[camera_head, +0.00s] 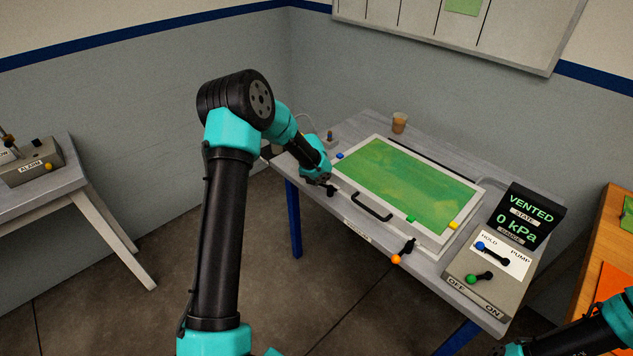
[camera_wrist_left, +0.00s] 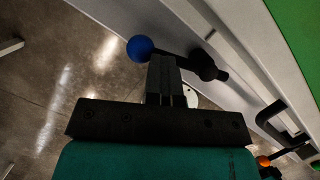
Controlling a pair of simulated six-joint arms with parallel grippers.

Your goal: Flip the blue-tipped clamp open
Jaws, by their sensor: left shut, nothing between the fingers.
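The blue-tipped clamp (camera_wrist_left: 208,71) shows in the left wrist view at the bath's edge. Its dark lever runs outward from a black pivot and ends in a blue ball (camera_wrist_left: 140,48) seen against the floor. My left gripper (camera_wrist_left: 165,62) is shut and empty. Its fingertips overlap the lever between ball and pivot in this view; I cannot tell if they touch it. In the head view my left gripper (camera_head: 325,181) is at the bath's near left corner, and the blue ball is hidden there. Only a dark end of my right gripper (camera_head: 498,351) shows at the bottom edge.
The green bath (camera_head: 412,185) has a pale frame and a black handle (camera_head: 371,207). An orange-tipped clamp (camera_head: 397,258) sticks out from its near edge. A console (camera_head: 490,272) with levers stands at right, a cup (camera_head: 399,123) at the back.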

